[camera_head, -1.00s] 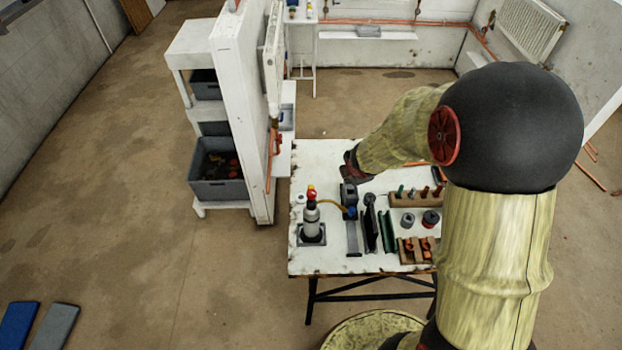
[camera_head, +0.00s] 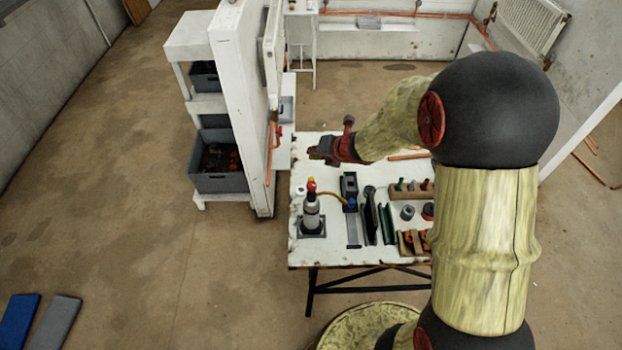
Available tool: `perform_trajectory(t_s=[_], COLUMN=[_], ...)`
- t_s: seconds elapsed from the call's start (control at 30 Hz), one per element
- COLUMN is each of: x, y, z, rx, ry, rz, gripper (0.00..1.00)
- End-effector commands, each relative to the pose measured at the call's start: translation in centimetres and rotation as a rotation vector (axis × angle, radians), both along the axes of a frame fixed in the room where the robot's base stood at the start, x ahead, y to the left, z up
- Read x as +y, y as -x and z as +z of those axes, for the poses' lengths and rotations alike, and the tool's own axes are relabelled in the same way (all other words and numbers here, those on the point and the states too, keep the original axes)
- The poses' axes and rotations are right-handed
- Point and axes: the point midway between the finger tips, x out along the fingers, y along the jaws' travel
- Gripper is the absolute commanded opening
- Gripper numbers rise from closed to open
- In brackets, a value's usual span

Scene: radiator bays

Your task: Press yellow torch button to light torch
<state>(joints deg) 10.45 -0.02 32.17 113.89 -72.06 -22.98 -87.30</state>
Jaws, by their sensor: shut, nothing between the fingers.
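The torch (camera_head: 312,216) stands upright on a dark square base at the left of the white workbench. It has a grey-white body and a red and yellow top (camera_head: 311,184). A yellow hose (camera_head: 331,195) runs from the top to a dark block (camera_head: 349,184) on its right. My gripper (camera_head: 314,152) is shut and empty, held above the bench's far edge, beyond the torch and apart from it. It points left. Which yellow part is the button is too small to tell.
The workbench (camera_head: 300,254) also holds dark upright plates (camera_head: 370,212), a wooden tool rack (camera_head: 408,191) and wooden clamps (camera_head: 411,243) on the right. A white partition (camera_head: 240,110) with shelves and a grey bin (camera_head: 218,181) stands close at left. Open floor lies front left.

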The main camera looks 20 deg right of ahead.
Motion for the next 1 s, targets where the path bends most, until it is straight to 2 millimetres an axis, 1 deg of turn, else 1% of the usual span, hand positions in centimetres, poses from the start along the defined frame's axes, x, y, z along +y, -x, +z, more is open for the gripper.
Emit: perform_trajectory(t_s=[0.17, 0.27, 0.7, 0.83, 1.0], x=[0.0, 0.0, 0.0, 0.0, 0.0], y=[0.0, 0.0, 0.0, 0.0, 0.0], z=[-1.0, -2.0, -7.7, -8.6, -8.8], rx=[0.001, 0.001, 0.000, 0.000, 0.000], ry=[-0.001, -0.001, -0.001, -0.001, -0.001], rz=[-0.002, -0.003, -0.002, -0.002, -0.002], gripper=[0.00, 0.00, 0.00, 0.00, 0.00])
